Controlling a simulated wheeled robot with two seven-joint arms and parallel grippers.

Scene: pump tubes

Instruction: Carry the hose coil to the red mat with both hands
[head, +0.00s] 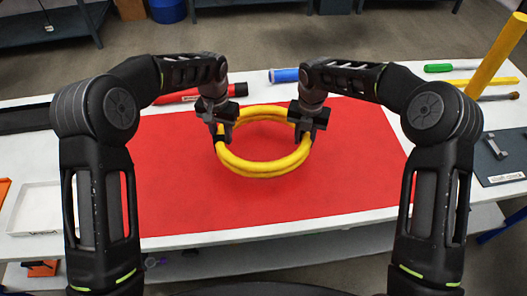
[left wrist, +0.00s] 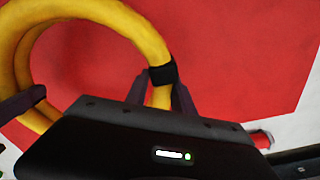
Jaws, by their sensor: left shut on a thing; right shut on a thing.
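The yellow hose coil (head: 262,166) is a ring of a few turns with black bands. It is over the red mat (head: 345,190) on the white table, inside the mat's outline in the head view. My left gripper (head: 220,137) is shut on the coil's left side. My right gripper (head: 301,135) is shut on its right side. In the left wrist view the coil (left wrist: 148,40) passes between my left fingers (left wrist: 160,92) at a black band, with the red mat (left wrist: 240,50) behind. I cannot tell whether the coil touches the mat.
A red tool (head: 180,97) and a blue cylinder (head: 284,75) lie behind the mat. A white tray (head: 35,209) is at left. A green-handled tool (head: 438,68), a yellow post (head: 497,55) and a dark labelled board (head: 497,158) are at right. The mat's front is clear.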

